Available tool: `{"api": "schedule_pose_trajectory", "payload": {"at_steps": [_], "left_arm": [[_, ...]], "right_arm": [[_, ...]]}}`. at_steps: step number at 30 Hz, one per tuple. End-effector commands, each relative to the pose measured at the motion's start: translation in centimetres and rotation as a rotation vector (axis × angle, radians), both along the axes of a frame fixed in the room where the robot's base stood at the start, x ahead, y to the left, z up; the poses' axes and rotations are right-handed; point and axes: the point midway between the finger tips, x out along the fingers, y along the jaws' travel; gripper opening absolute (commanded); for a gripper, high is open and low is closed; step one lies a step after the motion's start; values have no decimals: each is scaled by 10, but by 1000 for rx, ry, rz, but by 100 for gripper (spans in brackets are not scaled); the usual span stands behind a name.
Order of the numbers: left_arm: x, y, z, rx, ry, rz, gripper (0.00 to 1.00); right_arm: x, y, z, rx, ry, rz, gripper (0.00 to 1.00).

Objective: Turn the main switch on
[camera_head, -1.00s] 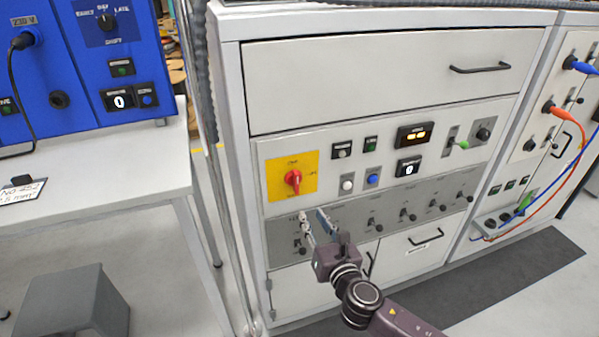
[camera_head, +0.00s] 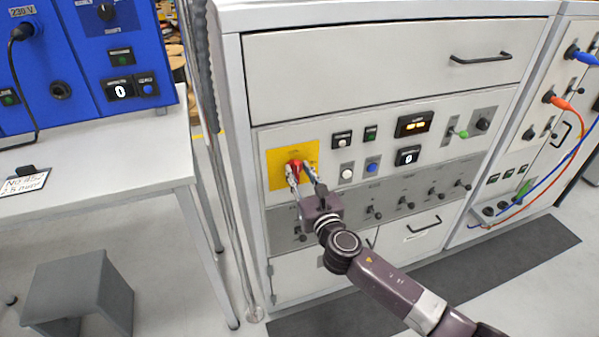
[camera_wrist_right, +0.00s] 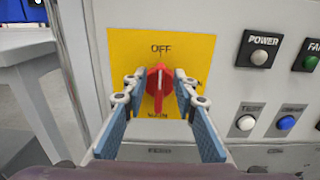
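The main switch is a red rotary knob (camera_head: 295,168) on a yellow plate (camera_head: 276,178) on the cabinet's front panel. In the right wrist view the knob (camera_wrist_right: 158,82) stands upright, its upper end toward the word OFF on the yellow plate (camera_wrist_right: 122,45). Another word at the plate's right side is mostly hidden by a finger. My right gripper (camera_head: 299,173) is at the knob. In the wrist view its two fingers (camera_wrist_right: 159,80) are apart, one on each side of the knob, with narrow gaps. My left gripper is not in view.
Right of the plate are a power button (camera_wrist_right: 259,56), a white button (camera_head: 347,174), a blue button (camera_head: 372,164) and displays. A row of small toggles (camera_head: 374,212) runs below. A white table (camera_head: 110,165) with a blue unit stands left.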

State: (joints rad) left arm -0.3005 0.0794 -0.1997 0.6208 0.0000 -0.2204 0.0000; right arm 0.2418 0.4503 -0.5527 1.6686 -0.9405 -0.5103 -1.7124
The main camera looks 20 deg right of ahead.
Motion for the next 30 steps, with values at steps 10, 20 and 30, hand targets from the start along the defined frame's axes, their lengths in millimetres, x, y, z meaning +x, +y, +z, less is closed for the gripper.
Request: {"api": "schedule_pose_trajectory", "payload": {"at_steps": [10,20,30], "left_arm": [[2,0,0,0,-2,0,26],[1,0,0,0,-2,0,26],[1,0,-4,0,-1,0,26]], "right_arm": [[0,0,0,1,0,0,3],[0,0,0,8,0,0,0],[0,-2,-1,148,4,1,0]]}}
